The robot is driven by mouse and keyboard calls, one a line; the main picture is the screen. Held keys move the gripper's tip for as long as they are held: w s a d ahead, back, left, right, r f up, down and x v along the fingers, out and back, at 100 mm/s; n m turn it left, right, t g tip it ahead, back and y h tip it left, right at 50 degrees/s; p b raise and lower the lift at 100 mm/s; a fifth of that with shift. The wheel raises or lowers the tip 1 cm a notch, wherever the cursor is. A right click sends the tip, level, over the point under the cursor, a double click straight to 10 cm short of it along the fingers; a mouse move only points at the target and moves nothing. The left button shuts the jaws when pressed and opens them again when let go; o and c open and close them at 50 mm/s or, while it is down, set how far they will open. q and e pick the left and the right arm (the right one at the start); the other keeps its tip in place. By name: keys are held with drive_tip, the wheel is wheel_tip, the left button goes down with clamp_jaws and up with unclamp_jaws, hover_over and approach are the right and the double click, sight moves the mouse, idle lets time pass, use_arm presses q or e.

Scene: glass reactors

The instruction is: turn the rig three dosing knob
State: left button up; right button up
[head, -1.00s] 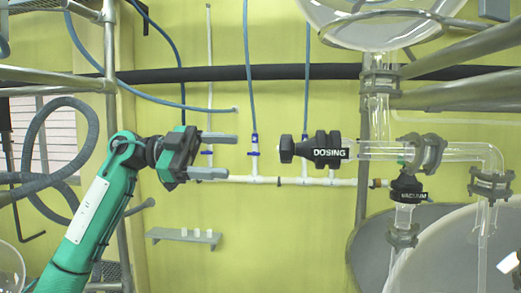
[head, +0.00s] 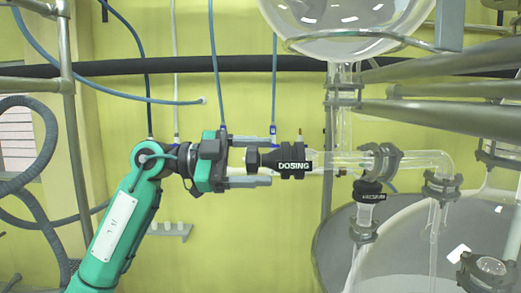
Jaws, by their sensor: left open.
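The black dosing knob (head: 252,159) sits at the left end of the black valve body labelled DOSING (head: 294,164), on a horizontal glass pipe. My left gripper (head: 264,160) is open. Its two grey fingers reach in from the left, one above the knob and one below it, so the knob lies between them in the picture. A gap shows between the knob and each finger; whether the depth matches I cannot tell. My right gripper is out of view.
A valve labelled VACUUM (head: 368,193) hangs below the glass pipe (head: 420,159). A round glass vessel (head: 350,18) is above, and a large grey vessel (head: 325,255) below. Metal rails (head: 450,118) cross at the right. A small wall shelf (head: 170,229) is behind my arm.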

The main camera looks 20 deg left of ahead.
use_arm(q)
drive_tip(key=shift+w+d, duration=0.15)
drive_tip(key=shift+d, duration=0.3)
drive_tip(key=shift+c, duration=0.2)
drive_tip(key=c, duration=1)
drive_tip(key=shift+o, duration=0.2)
drive_tip(key=shift+f+m, duration=0.1)
drive_tip(key=shift+m, duration=0.2)
